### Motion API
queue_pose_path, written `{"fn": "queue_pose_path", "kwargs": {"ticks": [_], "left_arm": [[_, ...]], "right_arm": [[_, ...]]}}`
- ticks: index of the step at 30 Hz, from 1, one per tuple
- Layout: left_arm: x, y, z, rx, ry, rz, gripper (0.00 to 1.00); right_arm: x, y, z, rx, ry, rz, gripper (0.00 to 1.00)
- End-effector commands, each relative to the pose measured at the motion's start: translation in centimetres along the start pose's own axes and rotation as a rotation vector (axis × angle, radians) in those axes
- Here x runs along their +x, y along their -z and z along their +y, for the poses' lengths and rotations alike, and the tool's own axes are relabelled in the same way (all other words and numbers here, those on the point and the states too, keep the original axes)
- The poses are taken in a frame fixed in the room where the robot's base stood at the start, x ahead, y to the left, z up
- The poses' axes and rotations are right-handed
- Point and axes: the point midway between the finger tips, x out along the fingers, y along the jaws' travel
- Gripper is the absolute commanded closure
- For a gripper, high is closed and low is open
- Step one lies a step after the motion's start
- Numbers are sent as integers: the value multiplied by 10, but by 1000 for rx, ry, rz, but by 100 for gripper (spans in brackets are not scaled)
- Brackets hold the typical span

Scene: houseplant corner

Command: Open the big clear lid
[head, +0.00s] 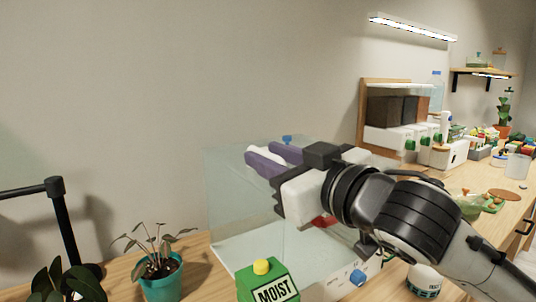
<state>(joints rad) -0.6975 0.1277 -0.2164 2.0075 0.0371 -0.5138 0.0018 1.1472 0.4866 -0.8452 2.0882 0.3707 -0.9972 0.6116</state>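A big clear lid (228,195) with faint bluish walls rises over a pale base (338,287) at the front of the bench. A small blue knob (287,138) shows at its top, and another blue knob (357,277) is on the base front. My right gripper (262,158) reaches in from the right, in front of or over the clear lid's upper part. Its purple fingers point left, with a whitish strip between or beside them. I cannot tell whether they touch or grip the lid. The arm hides the lid's right side. My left gripper is out of view.
A green box marked MOIST with a yellow top (268,282) stands in front of the lid. A potted plant (162,274) and a black post (63,225) are at left. Containers and a wooden-framed unit (362,112) crowd the right.

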Motion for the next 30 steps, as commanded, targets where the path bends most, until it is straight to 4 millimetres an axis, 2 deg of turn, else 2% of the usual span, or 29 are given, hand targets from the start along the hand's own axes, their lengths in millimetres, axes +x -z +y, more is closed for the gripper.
{"fn": "queue_pose_path", "kwargs": {"ticks": [3,11,16,25,30], "left_arm": [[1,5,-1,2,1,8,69],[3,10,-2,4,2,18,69],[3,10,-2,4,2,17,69],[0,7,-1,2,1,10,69],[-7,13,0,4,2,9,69]], "right_arm": [[6,0,0,0,0,0,72],[7,0,0,-1,0,0,72],[7,0,0,-1,-1,0,100],[6,1,3,3,-4,-1,100],[1,11,18,39,-26,-4,100]]}}
